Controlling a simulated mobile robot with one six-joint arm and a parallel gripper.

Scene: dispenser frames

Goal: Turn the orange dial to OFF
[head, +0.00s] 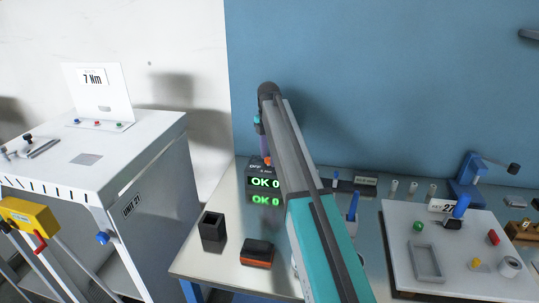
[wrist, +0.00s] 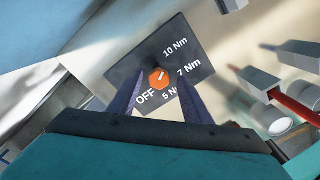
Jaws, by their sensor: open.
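The orange dial (wrist: 158,79) sits on a dark square panel (wrist: 190,62) in the wrist view. The panel is lettered OFF, 5 Nm, 7 Nm and 10 Nm. The dial's white mark slants toward the upper right, on the 10 Nm side; OFF is at its lower left. My gripper (wrist: 160,82) is open, with one finger on each side of the dial. I cannot tell whether the fingers touch it. In the head view the dark box (head: 258,185) shows a green "OK 0", and my gripper is above it, partly hidden by my arm.
A dark open-topped box (head: 212,228) and a black and orange block (head: 257,253) stand at the front of the table. A white board (head: 465,240) with small parts lies to the right. A white cabinet (head: 115,150) stands left. A blue wall panel (head: 400,80) rises behind.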

